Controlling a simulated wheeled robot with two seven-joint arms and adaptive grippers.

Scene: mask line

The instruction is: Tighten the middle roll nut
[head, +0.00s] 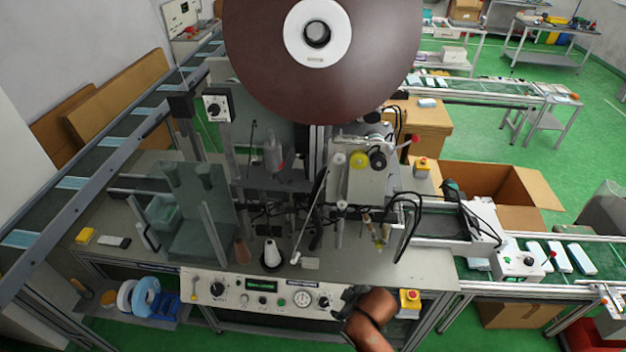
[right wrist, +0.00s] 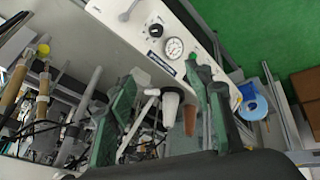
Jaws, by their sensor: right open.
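The large dark brown roll (head: 262,62) hangs upright at the top of the head view, cut off by its upper edge. Its white hub (head: 295,34) has a dark grey round nut (head: 317,34) at the centre; I cannot tell how tight it sits. My right gripper (head: 348,298) is low in front of the machine's control panel (head: 240,288), well below the roll and apart from it. The right wrist view shows its two green fingers (right wrist: 163,72) spread, with nothing held between them. The roll and nut are not seen in that view. My left gripper is not seen.
A white cone spool (head: 271,254) and a brown cone (head: 242,250) stand on the machine table. The labelling head (head: 362,180) and a thin lever (head: 312,220) stick out below the roll. Conveyors run at left and right. An open cardboard box (head: 490,185) stands at right.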

